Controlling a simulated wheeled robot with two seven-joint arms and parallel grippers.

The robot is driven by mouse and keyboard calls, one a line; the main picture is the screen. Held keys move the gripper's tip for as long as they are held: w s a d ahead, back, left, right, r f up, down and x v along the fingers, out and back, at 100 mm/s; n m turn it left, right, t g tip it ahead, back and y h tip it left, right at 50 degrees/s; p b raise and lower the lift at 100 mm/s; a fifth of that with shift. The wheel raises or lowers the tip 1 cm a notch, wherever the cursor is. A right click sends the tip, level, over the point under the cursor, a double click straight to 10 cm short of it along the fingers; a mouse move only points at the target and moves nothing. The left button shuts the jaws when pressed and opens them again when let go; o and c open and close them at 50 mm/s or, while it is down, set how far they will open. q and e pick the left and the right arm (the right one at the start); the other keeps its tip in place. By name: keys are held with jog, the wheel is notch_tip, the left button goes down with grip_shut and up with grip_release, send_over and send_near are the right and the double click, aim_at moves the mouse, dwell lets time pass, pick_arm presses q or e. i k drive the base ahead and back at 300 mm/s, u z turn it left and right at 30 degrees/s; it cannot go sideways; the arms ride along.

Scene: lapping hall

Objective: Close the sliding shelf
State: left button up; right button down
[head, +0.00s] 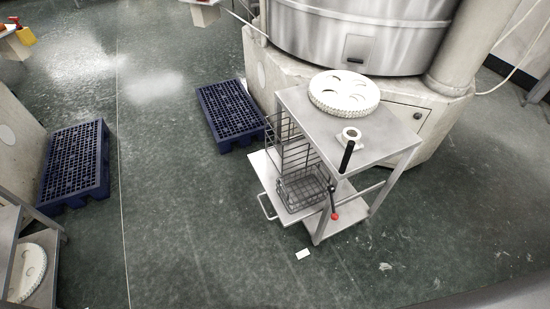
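The sliding shelf (264,175) is a pale metal sheet in the steel cart, right of centre in the head view. It sticks out past the cart's left side, so it stands pulled out. A light loop handle (266,207) is on its outer left edge. A wire basket (302,190) sits on the shelf, with an upright wire rack (290,150) behind it. The cart's top plate (388,145) hides the shelf's inner part. Neither of my grippers is in view.
A toothed white disc (343,92) and a small white ring (350,135) lie on the cart top. A black grip (346,158) and a red knob (335,217) are at its front. Blue pallets (230,112) (75,165) lie leftward. The floor left of the shelf is clear.

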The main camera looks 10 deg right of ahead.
aim_at(269, 164)
jog(key=k, duration=0.55)
jog(key=u, duration=0.8)
jog(key=i, duration=0.7)
jog(key=u, duration=0.55)
jog(key=i, duration=0.8)
jog(key=z, duration=0.75)
jog(key=i, duration=0.55)
jog(key=z, duration=0.6)
